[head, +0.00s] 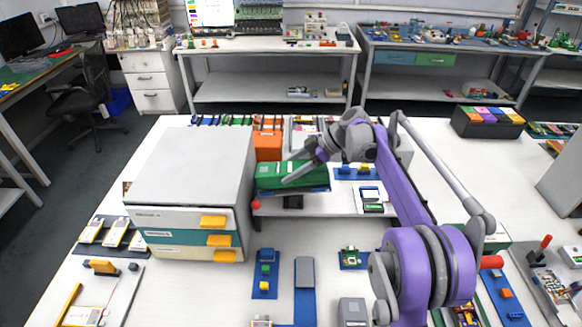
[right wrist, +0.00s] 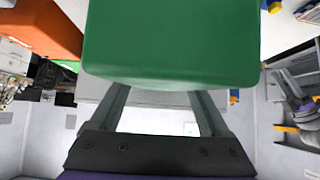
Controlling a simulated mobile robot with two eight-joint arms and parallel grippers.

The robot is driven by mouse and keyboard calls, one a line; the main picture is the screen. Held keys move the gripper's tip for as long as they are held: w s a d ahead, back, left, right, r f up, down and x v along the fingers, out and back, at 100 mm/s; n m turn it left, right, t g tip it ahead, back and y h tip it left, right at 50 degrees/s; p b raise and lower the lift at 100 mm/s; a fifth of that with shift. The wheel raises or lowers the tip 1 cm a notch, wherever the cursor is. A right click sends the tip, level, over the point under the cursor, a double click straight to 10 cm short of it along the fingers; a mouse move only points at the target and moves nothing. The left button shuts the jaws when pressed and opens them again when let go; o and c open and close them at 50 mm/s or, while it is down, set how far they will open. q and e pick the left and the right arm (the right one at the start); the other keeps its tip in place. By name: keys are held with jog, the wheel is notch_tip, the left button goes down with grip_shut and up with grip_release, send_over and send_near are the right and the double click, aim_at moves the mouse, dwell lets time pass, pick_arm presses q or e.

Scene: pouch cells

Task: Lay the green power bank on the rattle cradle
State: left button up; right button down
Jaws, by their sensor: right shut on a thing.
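The green power bank (head: 272,171) is a green block with rounded edges. In the head view it is over the white platform, beyond the drawer unit's right side. My right gripper (head: 303,168) is shut on it, one grey finger crossing its top. In the right wrist view the power bank (right wrist: 170,45) fills the upper middle, in front of the fingers. A dark blue piece (head: 300,189) shows directly below the power bank; it may be the rattle cradle. I cannot tell whether the two touch. My left gripper is not in the head view.
A drawer unit (head: 190,165) with yellow handles stands left of the power bank. An orange block (head: 268,146) is just behind it. A red knob (head: 256,204) and a black box (head: 293,202) sit at the white platform's front. Small blue fixtures occupy the table in front.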

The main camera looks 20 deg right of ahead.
jog(key=shift+f, duration=0.75)
grip_release()
jog(key=v, duration=1.1)
jog(key=shift+f, duration=0.1)
